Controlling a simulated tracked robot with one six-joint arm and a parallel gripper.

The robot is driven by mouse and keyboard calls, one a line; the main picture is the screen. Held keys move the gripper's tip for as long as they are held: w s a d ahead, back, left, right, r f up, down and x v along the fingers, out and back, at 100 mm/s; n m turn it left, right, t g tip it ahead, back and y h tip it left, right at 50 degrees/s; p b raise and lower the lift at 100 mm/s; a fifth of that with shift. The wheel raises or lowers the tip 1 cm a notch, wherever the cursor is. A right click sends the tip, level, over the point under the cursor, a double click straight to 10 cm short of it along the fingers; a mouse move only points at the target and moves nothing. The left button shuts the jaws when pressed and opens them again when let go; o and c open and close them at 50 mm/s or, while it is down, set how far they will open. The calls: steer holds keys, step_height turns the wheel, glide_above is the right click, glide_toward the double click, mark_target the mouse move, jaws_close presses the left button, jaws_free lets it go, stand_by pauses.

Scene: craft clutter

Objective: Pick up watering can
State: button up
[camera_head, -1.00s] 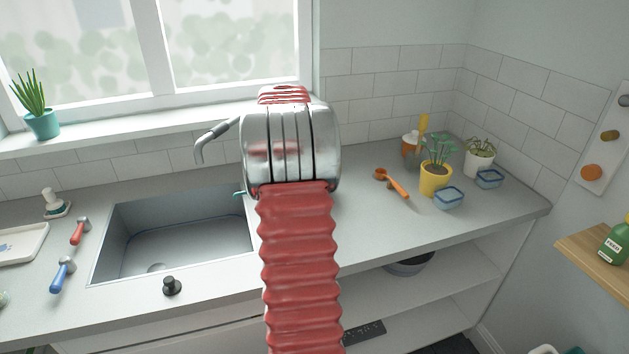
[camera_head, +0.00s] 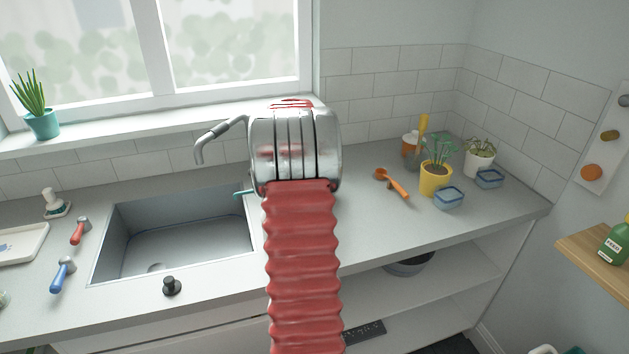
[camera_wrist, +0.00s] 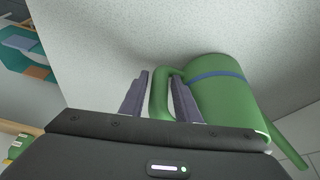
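The green watering can (camera_wrist: 222,98) with a blue band shows at the right of the wrist view, on or close to the pale grey surface. Its loop handle faces my gripper (camera_wrist: 160,76). My gripper is open, with one dark finger on each side of the handle. The right finger appears to reach into the handle's loop, beside the can's body. A gap shows between the left finger and the handle. The spout points to the lower right. In the head view my arm hides the gripper, and the can is not visible.
The sink (camera_head: 180,238) lies left of my arm, with a faucet (camera_head: 215,135) behind it. To the right are an orange scoop (camera_head: 393,184), a yellow plant pot (camera_head: 435,180) and blue-lidded boxes (camera_head: 449,197). Counter between my arm and the scoop is clear.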

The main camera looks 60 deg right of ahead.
stand_by(0.5)
jaws_close()
steer(key=shift+r, duration=0.1)
stand_by(0.3)
